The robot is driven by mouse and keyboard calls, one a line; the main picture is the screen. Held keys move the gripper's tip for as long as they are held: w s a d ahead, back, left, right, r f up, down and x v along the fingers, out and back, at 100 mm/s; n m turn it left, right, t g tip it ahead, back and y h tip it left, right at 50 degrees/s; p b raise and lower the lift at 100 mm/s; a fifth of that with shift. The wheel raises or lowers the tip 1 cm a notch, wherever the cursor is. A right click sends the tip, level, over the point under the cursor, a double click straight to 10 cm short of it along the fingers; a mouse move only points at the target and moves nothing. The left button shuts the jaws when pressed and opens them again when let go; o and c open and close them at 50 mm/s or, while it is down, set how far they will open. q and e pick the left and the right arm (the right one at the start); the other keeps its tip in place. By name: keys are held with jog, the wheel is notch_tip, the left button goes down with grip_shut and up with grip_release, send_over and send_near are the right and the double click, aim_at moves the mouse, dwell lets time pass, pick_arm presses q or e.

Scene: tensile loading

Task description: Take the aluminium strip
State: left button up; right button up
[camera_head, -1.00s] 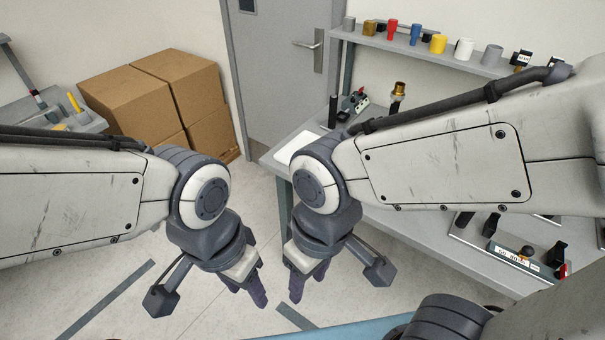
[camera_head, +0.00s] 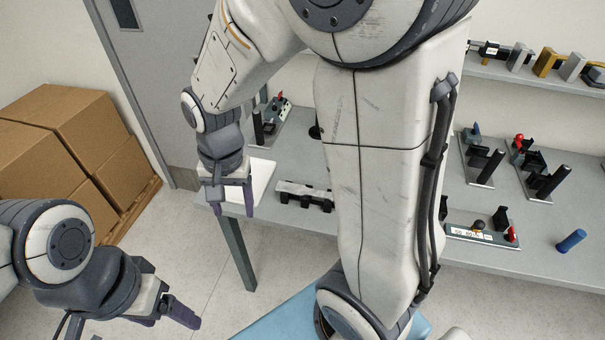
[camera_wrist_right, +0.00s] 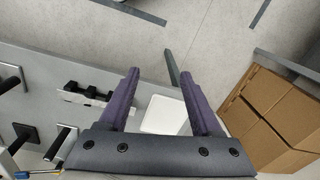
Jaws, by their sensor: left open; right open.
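A pale metallic strip (camera_head: 304,189), which looks like the aluminium strip, lies across a black support near the bench's front edge. It also shows in the right wrist view (camera_wrist_right: 75,98), left of my fingers. My right gripper (camera_head: 234,210) is open and empty, left of the strip and apart from it. Its two purple fingers (camera_wrist_right: 160,75) are spread in the right wrist view. My left gripper (camera_head: 170,318) is open and empty at the lower left, over the floor and far from the bench. My right arm hides the middle of the bench.
A white plate (camera_head: 263,176) lies on the grey bench (camera_head: 400,195) behind my right gripper. Cardboard boxes (camera_head: 60,130) are at left. The floor between is clear.

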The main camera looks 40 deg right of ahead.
jog(key=w+d+f+m, duration=0.1)
jog(key=w+d+m, duration=0.4)
jog(key=d+m, duration=0.15)
jog(key=m+p, duration=0.3)
jog(key=m, duration=1.1)
send_over(318, 193)
notch_tip(318, 193, down, 7)
jog(key=shift+m+h, duration=0.25)
jog(key=shift+h, duration=0.05)
jog(key=f, duration=0.1)
jog(key=f+p, duration=0.1)
jog(key=f, duration=0.2)
jog(key=shift+d+f, duration=0.2)
jog(key=shift+d, duration=0.1)
jog(key=shift+f+p, duration=0.35)
jog(key=shift+f, duration=0.25)
jog(key=f+p, duration=0.1)
jog(key=f, duration=0.2)
jog(key=f+p, duration=0.1)
jog(key=shift+a+f+p, duration=0.2)
jog(key=shift+a+p, duration=0.1)
jog(key=shift+p, duration=0.05)
jog(key=shift+f, duration=0.4)
pick_arm(q)
notch_tip(318, 193, up, 8)
jog(key=shift+d+r, duration=0.15)
jog(key=shift+w, duration=0.1)
